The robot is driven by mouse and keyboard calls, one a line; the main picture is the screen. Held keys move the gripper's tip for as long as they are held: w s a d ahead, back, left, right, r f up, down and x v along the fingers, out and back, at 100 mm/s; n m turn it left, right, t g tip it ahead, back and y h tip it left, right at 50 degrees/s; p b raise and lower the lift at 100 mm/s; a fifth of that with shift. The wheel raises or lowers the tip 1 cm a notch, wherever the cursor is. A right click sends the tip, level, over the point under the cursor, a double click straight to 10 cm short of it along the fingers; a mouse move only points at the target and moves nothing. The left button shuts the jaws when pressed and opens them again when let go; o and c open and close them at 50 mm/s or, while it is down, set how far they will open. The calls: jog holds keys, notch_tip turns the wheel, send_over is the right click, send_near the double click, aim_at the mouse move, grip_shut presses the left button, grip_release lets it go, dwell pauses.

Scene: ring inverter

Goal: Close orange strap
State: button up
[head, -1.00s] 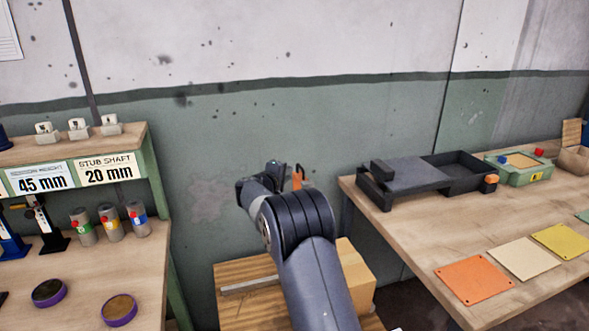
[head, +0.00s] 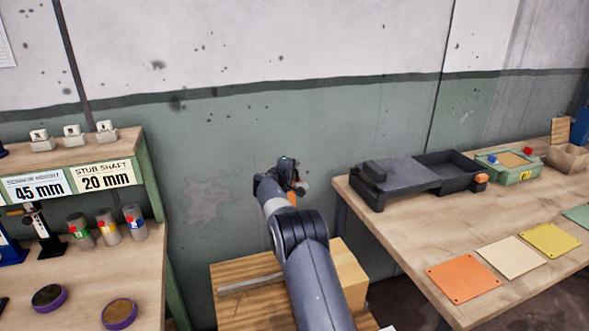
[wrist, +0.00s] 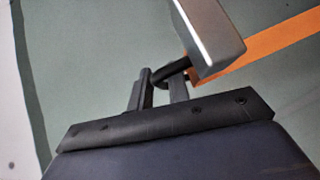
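My gripper (head: 283,174) is raised in front of the green wall, between the two benches. In the wrist view its two dark fingers (wrist: 160,90) are close together around a short black bar. The bar meets a grey block (wrist: 212,38) with a pale edge, which seems to be held in the air. An orange strip (wrist: 270,42), probably the orange strap, runs from behind the block to the upper right. In the head view a small orange part (head: 292,198) and a grey rounded part (head: 304,187) show beside my gripper. The strap's ends are hidden or cut off.
A dark tray fixture (head: 400,172) with an orange end piece (head: 481,178) stands on the right bench (head: 410,225). A cardboard box (head: 345,275) sits on a low wooden surface below my arm. The left bench holds cans and purple-rimmed discs. Air around my gripper is clear.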

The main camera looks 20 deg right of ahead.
jog(key=shift+c, duration=0.5)
grip_shut()
jog(key=shift+s+f+b, duration=0.1)
jog(key=shift+b, duration=0.35)
